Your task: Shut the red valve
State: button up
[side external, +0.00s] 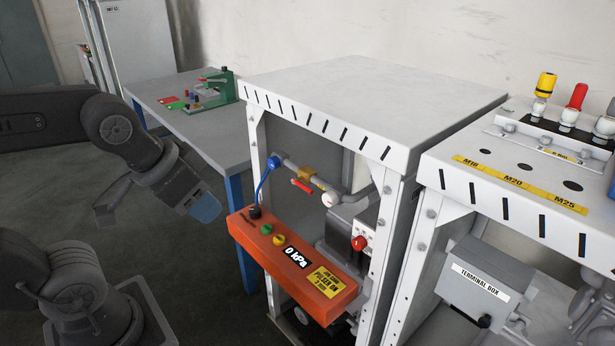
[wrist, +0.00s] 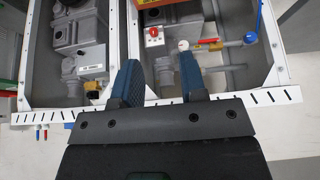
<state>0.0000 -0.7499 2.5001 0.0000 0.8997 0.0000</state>
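The red valve (side external: 302,186) is a small red lever handle by a brass-coloured body on a grey pipe inside the middle white frame. Its handle lies roughly along the pipe. In the wrist view the red handle (wrist: 208,40) shows beyond my right-hand finger, beside a white round cap (wrist: 184,45). My gripper (side external: 155,208) is left of the frame, outside it and apart from the valve. In the wrist view my gripper (wrist: 160,82) has its two blue fingers spread wide, with nothing between them.
A blue lever (side external: 264,182) sits on the same pipe, to the left. An orange panel (side external: 240,230) with buttons and a 0 kPa display crosses the frame's front below. A red knob (side external: 359,243) is at right. The white top rail (side external: 330,125) overhangs the opening.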

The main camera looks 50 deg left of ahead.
jog(key=shift+w+a, duration=0.1)
jog(key=shift+w, duration=0.1)
jog(key=shift+c, duration=0.8)
jog(key=w+a+f+t, duration=0.1)
jog(key=w+a, duration=0.1)
jog(key=w, duration=0.1)
jog(key=w+a+f+t+y, duration=0.1)
jog(key=w+a+f, duration=0.1)
jog(key=w, duration=0.2)
jog(key=w+a+f+t+y, duration=0.1)
jog(key=w+a, duration=0.1)
jog(key=w, duration=0.2)
jog(key=shift+a+f+n, duration=0.25)
jog(key=shift+a+n, duration=0.05)
grip_shut()
jog(key=w+a+f+t+h, duration=0.2)
jog(key=w+a+f+t, duration=0.3)
jog(key=f+t, duration=0.2)
jog(key=shift+w+f, duration=0.3)
jog(key=shift+w, duration=0.05)
